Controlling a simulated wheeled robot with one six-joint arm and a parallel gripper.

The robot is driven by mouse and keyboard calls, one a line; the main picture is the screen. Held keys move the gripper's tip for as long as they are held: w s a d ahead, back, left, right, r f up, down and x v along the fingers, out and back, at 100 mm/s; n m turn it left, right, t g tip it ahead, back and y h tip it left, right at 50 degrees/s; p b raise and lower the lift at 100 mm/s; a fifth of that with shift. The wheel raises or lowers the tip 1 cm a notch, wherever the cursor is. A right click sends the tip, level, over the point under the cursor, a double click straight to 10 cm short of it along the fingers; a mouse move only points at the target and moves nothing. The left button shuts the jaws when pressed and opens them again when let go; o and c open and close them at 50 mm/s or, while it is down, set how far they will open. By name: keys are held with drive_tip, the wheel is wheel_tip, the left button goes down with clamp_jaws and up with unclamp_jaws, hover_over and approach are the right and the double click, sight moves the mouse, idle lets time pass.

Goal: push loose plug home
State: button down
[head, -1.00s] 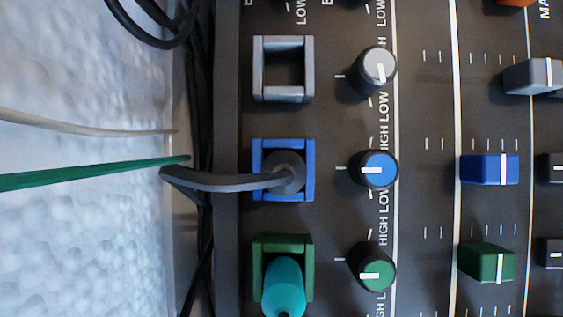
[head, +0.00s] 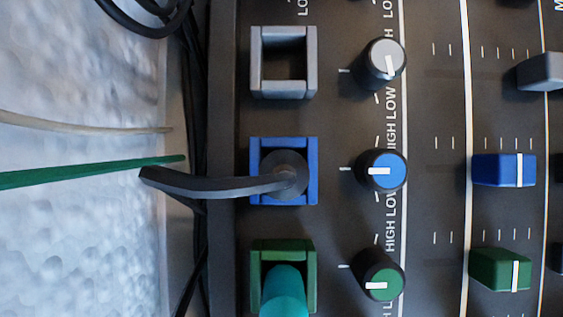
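A dark grey plug (head: 288,174) with a thick bent grey lead sits in the blue square socket (head: 312,170) at the middle of the head view. Its lead runs left past the panel edge. A teal plug (head: 284,294) stands in the green socket (head: 309,275) below and appears to stick out towards the camera; the bottom edge of the picture cuts it off. The grey square socket (head: 257,62) above is empty. How deep either plug sits cannot be told for sure. My gripper is not in view.
Right of the sockets are a white knob (head: 386,61), a blue knob (head: 381,171) and a green knob (head: 377,278). Farther right are a blue slider (head: 504,170) and a green slider (head: 500,269). Black cables (head: 197,130) and a green cord (head: 95,171) lie left.

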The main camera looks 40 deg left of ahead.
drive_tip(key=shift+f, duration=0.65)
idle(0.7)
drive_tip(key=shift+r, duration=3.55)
